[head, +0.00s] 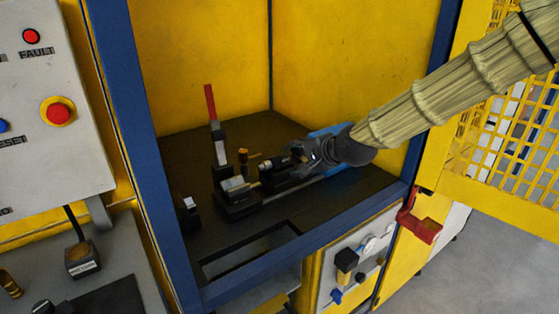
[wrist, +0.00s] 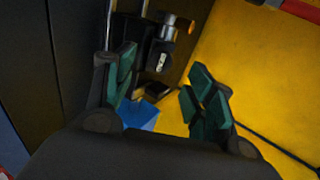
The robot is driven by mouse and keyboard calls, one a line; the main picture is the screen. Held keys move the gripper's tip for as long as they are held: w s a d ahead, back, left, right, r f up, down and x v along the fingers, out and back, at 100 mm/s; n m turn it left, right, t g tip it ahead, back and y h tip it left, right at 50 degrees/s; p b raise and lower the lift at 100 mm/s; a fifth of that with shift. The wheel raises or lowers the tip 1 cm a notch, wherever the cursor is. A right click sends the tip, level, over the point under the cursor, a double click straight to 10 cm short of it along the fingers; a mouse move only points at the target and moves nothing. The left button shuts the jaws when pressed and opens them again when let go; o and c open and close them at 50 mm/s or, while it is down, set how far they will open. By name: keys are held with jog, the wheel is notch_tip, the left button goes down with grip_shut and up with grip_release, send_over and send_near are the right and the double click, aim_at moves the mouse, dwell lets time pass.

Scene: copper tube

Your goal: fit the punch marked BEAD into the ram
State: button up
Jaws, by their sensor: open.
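My gripper (head: 300,154) reaches in from the right, over the fixture inside the yellow cabinet. In the wrist view its green-padded fingers (wrist: 163,75) are spread, with nothing held between them. Beyond the fingers is a dark and metallic mechanism (wrist: 158,55) with a pale marked spot. In the head view this fixture (head: 238,190) stands on the dark bed, and my gripper hides part of it. I cannot tell the ram apart from the rest of the mechanism. No marking reading BEAD is legible, so I cannot pick out that punch.
A red-handled clamp (head: 211,105) rises behind the fixture. A rectangular opening (head: 245,248) lies in the bed's front. Blue posts (head: 130,110) frame the cabinet; its yellow mesh door (head: 510,150) is open at right. A labelled dark block (head: 82,262) sits on the left bench.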

aim_at(287, 159)
jog(key=shift+w+p+x, duration=0.2)
jog(key=shift+p+x, duration=0.7)
jog(key=shift+x, duration=2.55)
jog(key=shift+d, duration=0.15)
jog(key=shift+c, duration=0.5)
jog(key=shift+r, duration=0.15)
grip_shut()
